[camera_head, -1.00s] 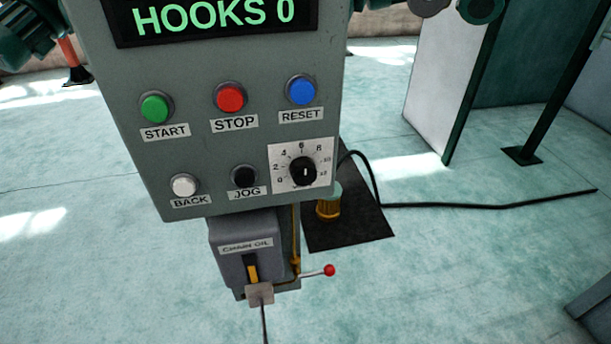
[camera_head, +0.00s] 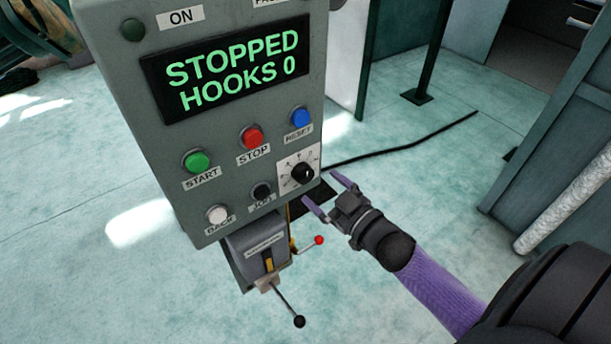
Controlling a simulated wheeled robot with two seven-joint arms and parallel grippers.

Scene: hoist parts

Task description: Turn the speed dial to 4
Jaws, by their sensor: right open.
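The speed dial (camera_head: 302,173) is a black knob on a white numbered plate (camera_head: 285,168), at the lower right of the grey control panel (camera_head: 150,110). Its numbers and pointer are too small to read now. My right gripper (camera_head: 322,194) is open and empty, just below and to the right of the dial, and appears apart from it. My left gripper is not in view.
The panel's display (camera_head: 225,70) reads STOPPED, HOOKS 0. Green START (camera_head: 196,162), red STOP (camera_head: 252,138), blue RESET (camera_head: 300,118), white BACK (camera_head: 217,215) and black JOG (camera_head: 261,191) buttons surround the dial. A red-knobbed lever (camera_head: 318,240) sticks out below.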

